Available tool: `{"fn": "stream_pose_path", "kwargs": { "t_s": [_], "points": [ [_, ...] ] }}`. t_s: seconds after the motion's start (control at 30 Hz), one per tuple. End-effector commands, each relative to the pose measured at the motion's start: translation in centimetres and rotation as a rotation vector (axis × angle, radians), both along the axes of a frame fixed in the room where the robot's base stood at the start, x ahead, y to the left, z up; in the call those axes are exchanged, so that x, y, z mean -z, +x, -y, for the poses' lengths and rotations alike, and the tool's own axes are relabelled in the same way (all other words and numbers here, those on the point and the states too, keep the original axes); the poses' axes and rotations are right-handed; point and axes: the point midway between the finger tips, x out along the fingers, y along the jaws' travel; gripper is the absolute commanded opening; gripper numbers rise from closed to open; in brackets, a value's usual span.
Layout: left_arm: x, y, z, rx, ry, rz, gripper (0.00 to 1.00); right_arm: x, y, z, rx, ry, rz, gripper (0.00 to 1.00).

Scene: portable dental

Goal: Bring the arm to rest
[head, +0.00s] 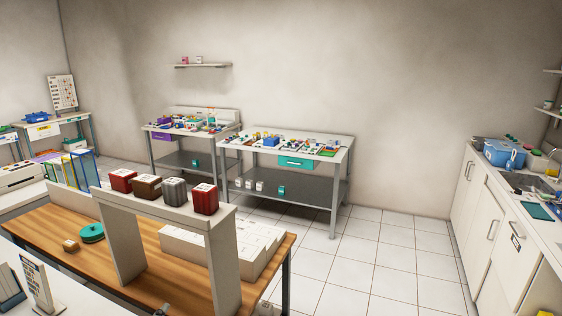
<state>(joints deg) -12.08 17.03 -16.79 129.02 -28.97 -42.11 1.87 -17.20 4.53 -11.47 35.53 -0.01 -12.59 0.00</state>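Neither of my arms can be made out in the head view, and no gripper shows in it. A small dark shape at the bottom edge, in front of the wooden table (60,222), is too small to identify. The wooden table stands close at the lower left. A pale riser shelf (165,203) stands on it and carries a red block (122,180), a brown block (147,187), a grey block (174,190) and a dark red block (205,199).
White boxes (255,238) and a green round item (92,233) sit on the wooden table. Two cluttered workbenches, one with a teal drawer (297,162), stand at the back wall. A white counter (505,240) with a blue tub (503,152) runs along the right. The tiled floor (370,260) between is clear.

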Motion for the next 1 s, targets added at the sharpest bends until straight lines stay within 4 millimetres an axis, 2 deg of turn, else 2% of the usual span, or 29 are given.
{"fn": "stream_pose_path", "kwargs": {
  "t_s": [0.03,0.1,0.23,0.4,0.6,0.67,0.87,1.0],
  "points": [
    [2.6,-1.9,-0.9,-0.052,-0.060,-0.111,0.83,0.0,0.0,0.0,0.000,0.000,0.000,0.40],
    [6.0,-4.7,-1.8,-0.117,-0.135,-0.265,0.83,0.0,0.0,0.0,0.000,0.000,0.000,0.40],
    [11.0,-10.6,-2.3,-0.202,-0.248,-0.528,0.83,0.0,0.0,0.0,0.000,0.000,0.000,0.40],
    [14.8,-17.7,-1.7,-0.264,-0.344,-0.800,0.83,0.0,0.0,0.0,0.000,0.000,-0.001,0.40],
    [16.8,-25.4,-0.2,-0.298,-0.424,-1.071,0.83,0.0,0.0,0.0,0.000,0.000,-0.001,0.40],
    [18.8,-24.3,-0.3,-0.298,-0.414,-1.063,0.83,0.2,0.1,0.0,0.000,-0.001,0.001,0.40],
    [24.4,-23.4,-0.1,-0.302,-0.407,-1.083,0.83,0.4,0.0,0.1,0.000,-0.001,-0.001,0.40],
    [29.5,-23.2,0.0,-0.304,-0.402,-1.102,0.83,0.6,0.0,0.1,0.000,-0.001,-0.001,0.40]
  ]
}}
